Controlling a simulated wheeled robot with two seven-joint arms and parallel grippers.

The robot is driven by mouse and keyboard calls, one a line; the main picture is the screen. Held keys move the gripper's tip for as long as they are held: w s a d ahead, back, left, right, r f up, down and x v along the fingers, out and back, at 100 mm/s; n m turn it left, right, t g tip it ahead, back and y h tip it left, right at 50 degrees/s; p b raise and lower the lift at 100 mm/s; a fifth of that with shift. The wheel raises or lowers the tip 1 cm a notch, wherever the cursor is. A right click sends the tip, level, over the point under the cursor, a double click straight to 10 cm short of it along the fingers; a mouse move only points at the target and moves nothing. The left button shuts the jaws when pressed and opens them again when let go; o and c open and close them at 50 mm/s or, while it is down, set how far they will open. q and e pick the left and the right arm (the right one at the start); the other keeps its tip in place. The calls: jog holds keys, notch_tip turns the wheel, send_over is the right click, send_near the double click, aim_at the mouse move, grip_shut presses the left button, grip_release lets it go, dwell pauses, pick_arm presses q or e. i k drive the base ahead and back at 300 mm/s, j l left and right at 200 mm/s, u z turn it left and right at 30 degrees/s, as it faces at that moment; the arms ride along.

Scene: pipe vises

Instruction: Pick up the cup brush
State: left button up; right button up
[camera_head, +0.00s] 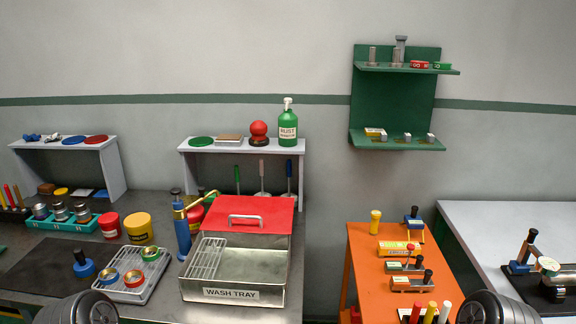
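I cannot say for certain which thing is the cup brush. A round blue piece with a black knob (83,264) sits on the dark mat at the left. A red ball on a dark base (258,134) stands on the middle shelf. Neither gripper shows; only dark rounded parts, probably of my arms, appear at the bottom edge.
The metal wash tray (231,294) has a rack inside and a raised red lid (249,216). A blue torch-like tool (182,228) stands beside it. An orange bench (366,270) holds several small tools. A grey table (500,215) is at right. The dark mat (45,270) is mostly clear.

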aim_at(84, 269)
jog(key=u, duration=1.3)
